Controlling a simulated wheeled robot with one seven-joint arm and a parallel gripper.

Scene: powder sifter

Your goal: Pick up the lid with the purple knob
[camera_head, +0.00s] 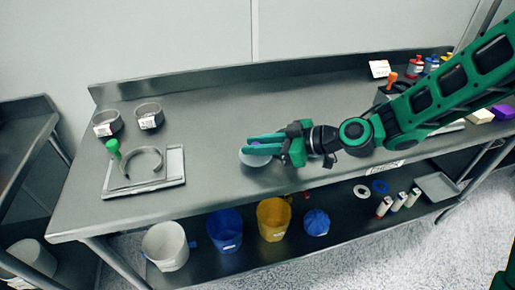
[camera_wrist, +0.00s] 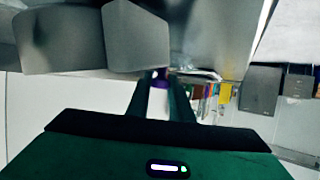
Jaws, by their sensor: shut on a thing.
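The round grey lid (camera_head: 256,161) is near the front edge of the table, in the middle of the head view. My gripper (camera_head: 262,147) reaches in from the right, low over the lid, with its green fingers around the purple knob. Only a bit of the knob (camera_head: 257,145) shows between the fingers. In the wrist view, a purple piece, the knob (camera_wrist: 160,74), shows between the fingertips. The gripper is shut on the knob. I cannot tell whether the lid touches the table or is just above it.
Two grey sieve rings (camera_head: 107,123) (camera_head: 149,116) stand at the back left. Several buckets stand on the lower shelf (camera_head: 195,262). Bottles (camera_head: 415,67) stand at the back right.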

